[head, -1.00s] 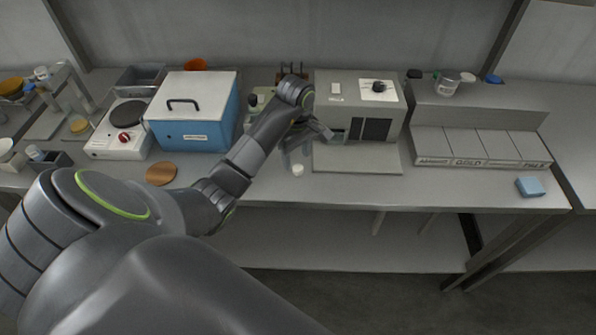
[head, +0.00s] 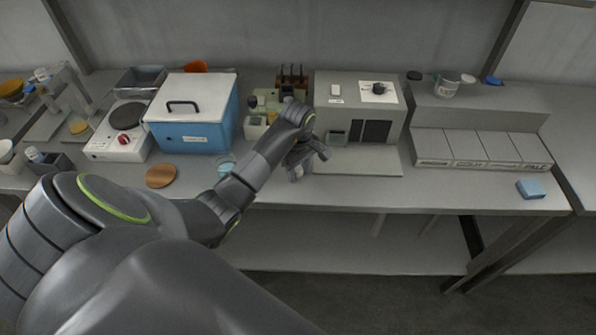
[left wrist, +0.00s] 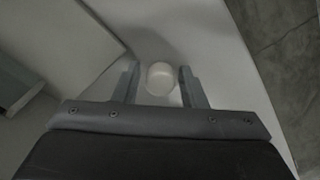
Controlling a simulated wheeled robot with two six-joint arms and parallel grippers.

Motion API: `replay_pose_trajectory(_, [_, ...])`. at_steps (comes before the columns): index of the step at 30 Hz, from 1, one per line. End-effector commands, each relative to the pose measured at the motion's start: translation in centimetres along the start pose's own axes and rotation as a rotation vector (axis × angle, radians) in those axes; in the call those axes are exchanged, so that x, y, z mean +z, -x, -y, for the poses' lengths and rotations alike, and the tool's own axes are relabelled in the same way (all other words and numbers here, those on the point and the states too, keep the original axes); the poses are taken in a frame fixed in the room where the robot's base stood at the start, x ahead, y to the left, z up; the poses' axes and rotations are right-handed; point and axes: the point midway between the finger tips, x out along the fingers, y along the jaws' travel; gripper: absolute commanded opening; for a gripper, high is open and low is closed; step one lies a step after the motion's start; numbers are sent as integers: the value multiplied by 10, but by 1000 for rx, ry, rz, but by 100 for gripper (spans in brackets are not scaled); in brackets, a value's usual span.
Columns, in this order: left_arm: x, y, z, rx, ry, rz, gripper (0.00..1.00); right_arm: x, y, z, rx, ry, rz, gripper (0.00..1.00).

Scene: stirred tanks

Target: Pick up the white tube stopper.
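The white tube stopper (left wrist: 161,79) is a small round white piece standing on the bench top. In the left wrist view it lies between the two fingers of my left gripper (left wrist: 158,84), with a gap on each side. In the head view the stopper (head: 299,171) is a small pale spot just below my left gripper (head: 302,163), partly hidden by it. The left gripper is open around or just above the stopper; the exact height is hard to tell. My right gripper is not in view.
A grey instrument (head: 357,107) with a flat base plate (head: 372,160) stands right of the gripper. A blue box (head: 190,134) with a white lid and a brown disc (head: 161,175) are to the left. The bench's front edge (head: 400,207) runs close by.

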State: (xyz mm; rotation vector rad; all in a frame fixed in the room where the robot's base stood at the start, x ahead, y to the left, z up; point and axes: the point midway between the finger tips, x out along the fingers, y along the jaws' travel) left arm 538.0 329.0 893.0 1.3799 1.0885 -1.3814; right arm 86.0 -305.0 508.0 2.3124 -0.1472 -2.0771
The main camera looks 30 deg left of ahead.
Motion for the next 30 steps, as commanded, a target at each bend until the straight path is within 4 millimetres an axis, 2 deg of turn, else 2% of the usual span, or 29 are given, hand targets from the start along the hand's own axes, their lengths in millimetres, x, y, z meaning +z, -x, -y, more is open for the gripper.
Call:
replay_pose_trajectory(1, [0, 0, 0, 0, 0, 0, 31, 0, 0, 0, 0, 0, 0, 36])
replay_pose_trajectory(7, [0, 0, 0, 0, 0, -1, 5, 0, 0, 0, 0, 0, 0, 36])
replay_pose_trajectory(17, [-1, 6, -1, 3, 0, -2, 4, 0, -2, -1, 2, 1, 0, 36])
replay_pose_trajectory(20, [-2, 18, -2, 6, -1, -4, 4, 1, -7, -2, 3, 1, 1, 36])
replay_pose_trajectory(24, [-2, 49, -2, 8, -2, -6, 4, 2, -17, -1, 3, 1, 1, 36])
replay_pose_trajectory(27, [0, 71, 0, 0, 1, -1, 4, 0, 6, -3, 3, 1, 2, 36])
replay_pose_trajectory(30, [0, 82, 0, 1, 1, -1, 4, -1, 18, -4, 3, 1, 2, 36])
